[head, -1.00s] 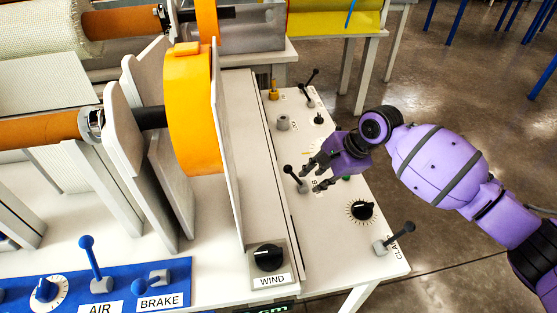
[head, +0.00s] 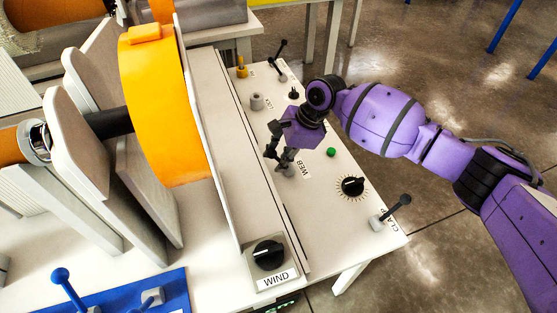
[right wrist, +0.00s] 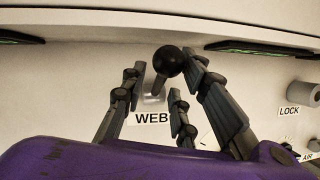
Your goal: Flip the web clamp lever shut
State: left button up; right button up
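The web lever, a short stalk with a black ball knob (right wrist: 168,61), stands by a label reading WEB, whose right end is hidden by a finger. In the head view my right gripper (head: 279,157) is over this lever, hiding its knob; only the grey base (head: 288,170) shows. In the right wrist view my right gripper (right wrist: 163,85) is open, with fingers on both sides of the lever. The knob is close to the right finger; I cannot tell if they touch. My left gripper is not in view.
Another black lever (head: 394,211) stands at the panel's near right corner, beside a partly readable CLA label. A black dial (head: 351,187) and green button (head: 331,152) are close by. An upright plate and orange roll (head: 160,110) stand to the left.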

jog(key=shift+a+f, duration=0.25)
jog(key=shift+f, duration=0.25)
jog(key=shift+c, duration=0.3)
jog(key=shift+w+f, duration=0.1)
grip_shut()
